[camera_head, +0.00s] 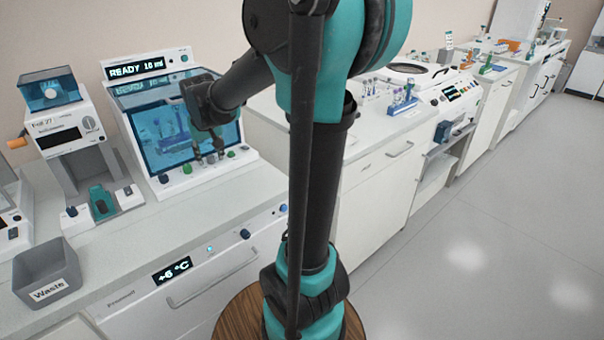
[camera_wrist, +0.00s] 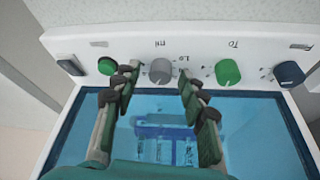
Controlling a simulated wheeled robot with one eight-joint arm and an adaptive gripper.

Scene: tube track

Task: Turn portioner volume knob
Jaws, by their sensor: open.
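The portioner (camera_head: 150,186) is the white machine with a blue window and a display reading "READY 10 ml". Its front strip, upside down in the wrist view, carries a grey knob (camera_wrist: 160,71) by an upside-down "ml" label. I take this grey knob for the volume knob. My gripper (camera_head: 207,155) is open at this strip. In the wrist view, the fingertips of my gripper (camera_wrist: 158,84) lie either side of the grey knob, with gaps visible on both sides. I cannot tell whether they reach its depth. In the head view my gripper hides the knob.
A green knob (camera_wrist: 228,72) and a dark blue knob (camera_wrist: 289,74) sit right of the grey one; a small green knob (camera_wrist: 107,66) is close by the left finger. A grey waste bin (camera_head: 48,272) and another white device (camera_head: 70,140) stand left of the portioner.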

